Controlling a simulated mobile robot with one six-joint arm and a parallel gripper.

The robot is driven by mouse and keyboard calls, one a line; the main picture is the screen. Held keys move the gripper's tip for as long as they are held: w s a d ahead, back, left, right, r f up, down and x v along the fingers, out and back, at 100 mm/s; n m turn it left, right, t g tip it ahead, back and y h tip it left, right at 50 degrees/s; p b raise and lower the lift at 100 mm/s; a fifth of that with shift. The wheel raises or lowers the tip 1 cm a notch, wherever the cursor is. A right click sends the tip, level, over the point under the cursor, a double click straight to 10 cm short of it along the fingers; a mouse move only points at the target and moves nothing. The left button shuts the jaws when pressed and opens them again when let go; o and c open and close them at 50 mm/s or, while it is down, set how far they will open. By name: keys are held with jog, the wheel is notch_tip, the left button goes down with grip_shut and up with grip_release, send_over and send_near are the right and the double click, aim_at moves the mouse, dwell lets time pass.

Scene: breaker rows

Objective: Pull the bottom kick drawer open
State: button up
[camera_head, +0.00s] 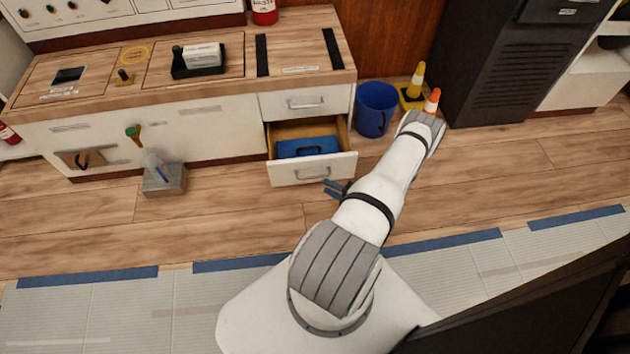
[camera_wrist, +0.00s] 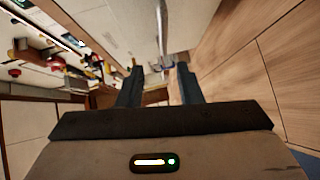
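The bottom drawer (camera_head: 288,178) of the white cabinet stands pulled out, with a blue case (camera_head: 307,147) inside it. Its front carries a metal bar handle (camera_head: 311,173). My gripper (camera_head: 330,188) is just in front of the drawer front, low and to the right of the handle. In the wrist view my gripper (camera_wrist: 160,72) has its two dark fingers wide apart with nothing held between them. A metal bar (camera_wrist: 162,30) shows beyond the fingertips, in line with the gap. I cannot tell the exact distance to it.
A closed drawer (camera_head: 306,103) sits above the open one. A blue bucket (camera_head: 375,108) and a yellow-and-orange cone (camera_head: 414,88) stand right of the cabinet. A grey block (camera_head: 163,181) with a bottle is on the floor at left.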

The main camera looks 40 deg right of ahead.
jog(key=f+b+x, duration=0.1)
jog(key=b+x, duration=0.1)
jog(key=x, duration=0.5)
jog(key=shift+m+h, duration=0.3)
jog(key=shift+m, duration=0.1)
jog(key=shift+w, duration=0.1)
grip_shut()
jog(key=shift+f, duration=0.1)
